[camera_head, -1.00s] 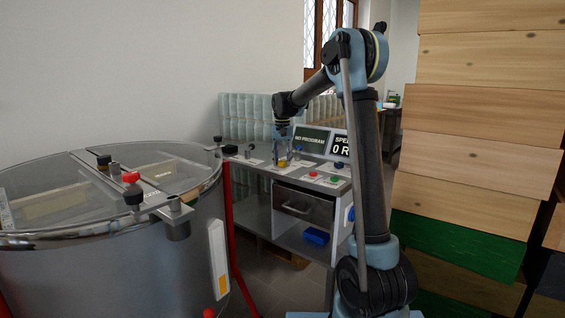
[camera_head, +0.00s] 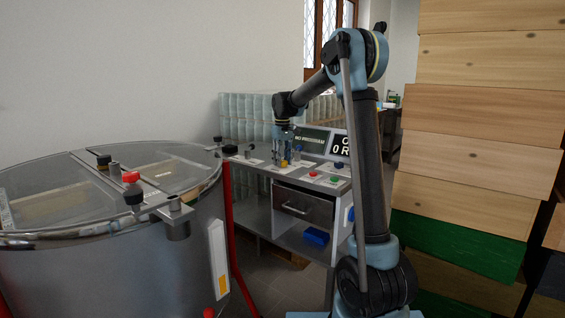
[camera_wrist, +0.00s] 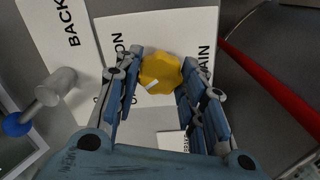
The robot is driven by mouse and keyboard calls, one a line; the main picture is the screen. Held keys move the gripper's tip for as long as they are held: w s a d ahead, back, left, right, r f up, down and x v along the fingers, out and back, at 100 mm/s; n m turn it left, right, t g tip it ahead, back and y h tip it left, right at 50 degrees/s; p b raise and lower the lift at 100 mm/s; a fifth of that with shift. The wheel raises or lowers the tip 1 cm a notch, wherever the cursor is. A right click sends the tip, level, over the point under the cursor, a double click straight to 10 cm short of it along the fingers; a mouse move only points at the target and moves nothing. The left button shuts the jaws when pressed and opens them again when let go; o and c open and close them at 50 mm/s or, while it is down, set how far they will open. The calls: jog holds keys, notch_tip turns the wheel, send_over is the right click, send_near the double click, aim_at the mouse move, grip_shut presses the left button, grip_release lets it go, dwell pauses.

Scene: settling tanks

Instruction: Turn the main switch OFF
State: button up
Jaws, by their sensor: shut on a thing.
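The main switch is a yellow knob (camera_wrist: 160,72) with a white mark, on a white label plate (camera_wrist: 112,32) where "AIN" and "ON" can be read. The mark points to the lower left in the wrist view. My gripper (camera_wrist: 163,66) is shut on the knob, with one finger on each side. In the head view my gripper (camera_head: 279,158) reaches down to the panel, and a bit of the yellow knob (camera_head: 284,163) shows beside the fingers. Parts of the label are hidden by the fingers.
A lever with a blue tip (camera_wrist: 48,88) stands left of my gripper in the wrist view. The desk carries a red button (camera_head: 313,173), a green button (camera_head: 334,179) and a display (camera_head: 341,146) partly hidden by my arm. A steel tank (camera_head: 110,260) stands left, wooden boxes (camera_head: 480,100) right.

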aim_at(283, 161)
jog(key=shift+n, duration=0.3)
jog(key=o, duration=1)
jog(key=shift+o, duration=0.2)
notch_tip(283, 161, up, 12)
jog(key=shift+d, duration=0.1)
